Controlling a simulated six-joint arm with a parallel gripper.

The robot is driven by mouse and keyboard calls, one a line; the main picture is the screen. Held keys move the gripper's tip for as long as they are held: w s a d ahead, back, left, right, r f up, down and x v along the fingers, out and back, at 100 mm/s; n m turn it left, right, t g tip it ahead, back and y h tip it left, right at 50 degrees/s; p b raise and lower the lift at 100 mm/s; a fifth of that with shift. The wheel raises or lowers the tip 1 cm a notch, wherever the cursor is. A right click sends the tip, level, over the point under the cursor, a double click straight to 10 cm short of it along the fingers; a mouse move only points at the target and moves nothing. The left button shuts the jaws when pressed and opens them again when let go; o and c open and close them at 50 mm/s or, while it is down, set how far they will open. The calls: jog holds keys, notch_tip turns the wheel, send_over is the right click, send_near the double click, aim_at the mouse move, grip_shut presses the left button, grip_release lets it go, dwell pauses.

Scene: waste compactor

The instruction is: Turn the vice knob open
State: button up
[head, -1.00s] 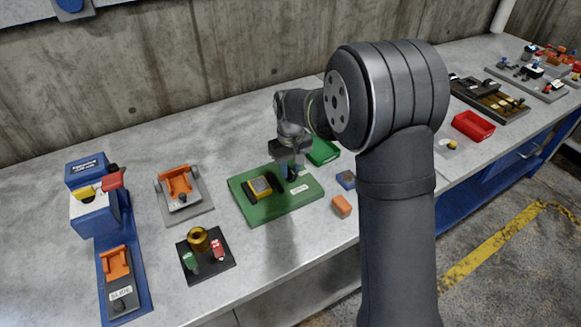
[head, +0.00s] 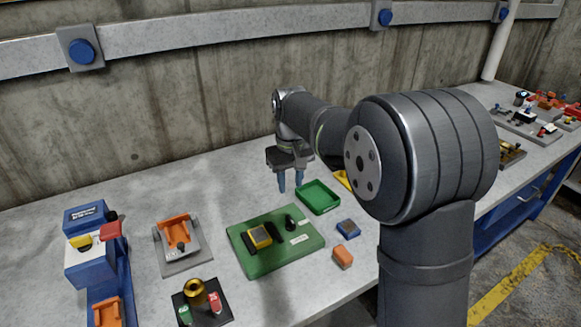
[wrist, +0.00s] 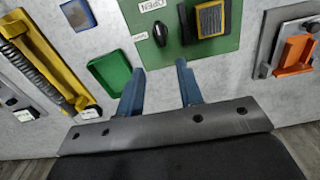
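The vice is a green base plate (head: 262,262) with a yellow-and-black block (head: 259,237) and a small dark knob (head: 290,222) near a white label. In the wrist view the dark knob (wrist: 160,33) stands upright in the picture beside a label reading "OPEN" (wrist: 152,5), with the yellow-edged block (wrist: 210,18) to its right. My gripper (head: 290,184) is raised above the bench behind the plate, apart from the knob. In the wrist view my gripper (wrist: 160,70) has its two blue fingers spread with nothing between them.
A green tray (head: 318,197) lies just right of my gripper. Blue (head: 348,228) and orange (head: 342,257) blocks lie right of the plate. An orange clamp (head: 178,240) and a blue machine (head: 90,255) stand left. Bare bench lies behind the plate.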

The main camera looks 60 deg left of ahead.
notch_tip(320, 180, up, 4)
send_over(291, 219)
jog(key=shift+r, duration=0.2)
dwell(0.5)
notch_tip(291, 219, down, 17)
jog(key=shift+f, duration=0.2)
dwell(0.4)
dwell(0.4)
